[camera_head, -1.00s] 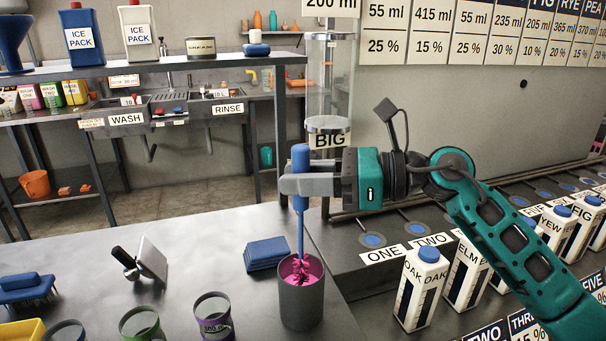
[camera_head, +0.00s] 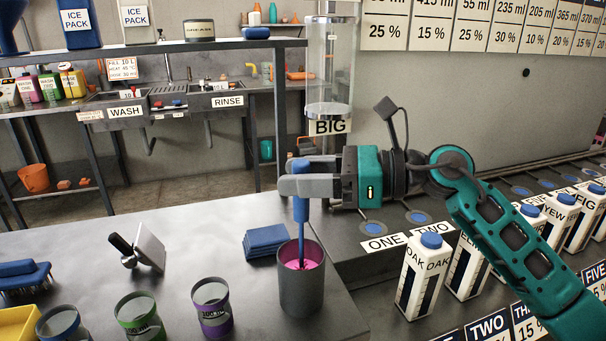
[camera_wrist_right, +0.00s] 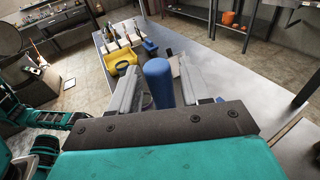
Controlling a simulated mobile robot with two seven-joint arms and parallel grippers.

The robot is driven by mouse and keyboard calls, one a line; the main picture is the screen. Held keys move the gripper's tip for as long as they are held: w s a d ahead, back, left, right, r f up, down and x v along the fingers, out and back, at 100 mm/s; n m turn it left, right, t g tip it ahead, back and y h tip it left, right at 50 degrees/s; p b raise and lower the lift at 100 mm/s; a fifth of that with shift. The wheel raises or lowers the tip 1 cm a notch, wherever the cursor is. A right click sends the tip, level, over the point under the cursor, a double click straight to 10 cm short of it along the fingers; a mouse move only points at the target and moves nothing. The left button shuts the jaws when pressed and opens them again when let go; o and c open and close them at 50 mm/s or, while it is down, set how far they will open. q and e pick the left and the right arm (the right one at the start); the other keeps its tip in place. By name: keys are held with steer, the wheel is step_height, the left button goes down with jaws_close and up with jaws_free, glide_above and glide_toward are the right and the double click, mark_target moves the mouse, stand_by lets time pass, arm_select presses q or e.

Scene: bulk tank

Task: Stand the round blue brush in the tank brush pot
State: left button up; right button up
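The round blue brush (camera_head: 301,208) stands upright with its head down inside the dark grey pot (camera_head: 301,289). Pink bristles show inside the pot's rim; the brush's lower end is hidden by the wall. My right gripper (camera_head: 301,182) is open around the upper handle, with one finger on the near side and one on the far side. In the right wrist view the blue handle (camera_wrist_right: 158,82) stands between the spread fingers (camera_wrist_right: 165,88). My left gripper is not seen.
A stack of blue cloths (camera_head: 267,240) lies left of the pot. Several banded cups, such as the purple one (camera_head: 212,307), stand at the front. A scraper-like tool (camera_head: 140,252) lies further left. A carton (camera_head: 423,276) stands to the right.

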steer(key=shift+o, duration=1)
steer(key=s+d+r+b, duration=0.1)
steer(key=s+d, duration=0.1)
steer(key=d, duration=1)
steer(key=shift+d+r, duration=0.15)
steer(key=shift+d, duration=0.2)
steer(key=shift+a, duration=0.1)
